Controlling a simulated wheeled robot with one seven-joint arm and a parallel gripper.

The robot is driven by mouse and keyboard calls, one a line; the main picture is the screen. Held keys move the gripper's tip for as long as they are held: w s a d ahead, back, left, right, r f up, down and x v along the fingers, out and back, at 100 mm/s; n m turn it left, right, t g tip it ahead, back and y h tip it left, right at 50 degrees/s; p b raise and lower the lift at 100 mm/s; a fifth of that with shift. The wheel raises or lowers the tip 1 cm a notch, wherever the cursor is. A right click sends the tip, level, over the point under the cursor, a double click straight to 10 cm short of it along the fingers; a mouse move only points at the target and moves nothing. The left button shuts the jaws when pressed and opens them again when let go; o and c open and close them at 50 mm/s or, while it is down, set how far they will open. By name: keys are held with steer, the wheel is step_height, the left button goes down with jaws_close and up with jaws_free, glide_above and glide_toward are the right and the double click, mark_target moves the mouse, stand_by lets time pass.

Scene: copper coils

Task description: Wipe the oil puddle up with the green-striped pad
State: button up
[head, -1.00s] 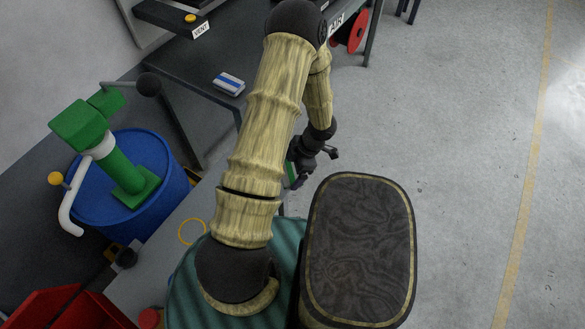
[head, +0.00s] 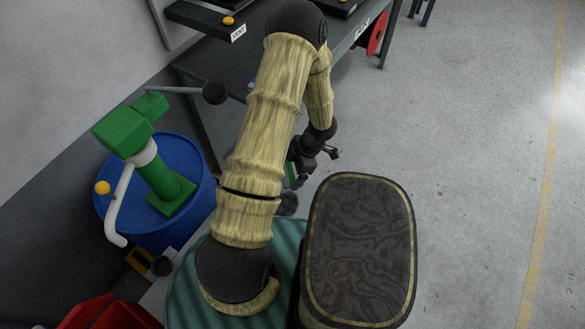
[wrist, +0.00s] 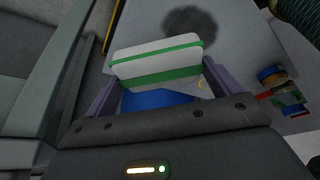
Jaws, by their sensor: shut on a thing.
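The green-striped pad (wrist: 156,62), white with green bands, is held between the two fingers of my gripper (wrist: 152,90) in the wrist view. A sliver of its green (head: 291,173) shows beside my gripper (head: 303,172) in the head view, the rest hidden by my arm. The dark, roundish oil puddle (wrist: 190,30) lies on a pale grey surface beyond the pad in the wrist view. Part of it (head: 288,204) shows just right of my arm in the head view. The pad looks apart from the puddle; its height above the surface is unclear.
A blue drum (head: 203,201) with a green hand pump (head: 150,150) stands left of my arm. A dark bench (head: 232,68) is behind, with a red reel (head: 377,34) at its end. A red bin (head: 110,312) is front left. Open floor (head: 460,170) lies right.

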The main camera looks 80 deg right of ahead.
steer(key=shift+f, duration=0.1)
step_height(320, 180, down, 6)
steer(key=b, duration=0.5)
steer(key=shift+b, duration=0.4)
steer(key=shift+f+b, duration=0.55)
steer(key=shift+f, duration=0.3)
stand_by(0.7)
steer(key=shift+a, duration=0.1)
steer(key=shift+w+a+r+b, duration=0.1)
steer(key=shift+w+a+b, duration=0.2)
steer(key=shift+a, duration=0.45)
steer(key=shift+w+a+b, duration=0.1)
steer(key=shift+w+a, duration=0.25)
steer(key=shift+a, duration=0.4)
steer(key=shift+w+a+f+b, duration=0.15)
steer(key=shift+w+a+b, duration=0.1)
steer(key=shift+a+b, duration=0.3)
steer(key=shift+w+a+f+b, duration=0.1)
steer(key=shift+w+a+b, duration=0.2)
steer(key=shift+a, duration=0.4)
steer(key=shift+w+a+r, duration=0.1)
steer(key=shift+a, duration=0.3)
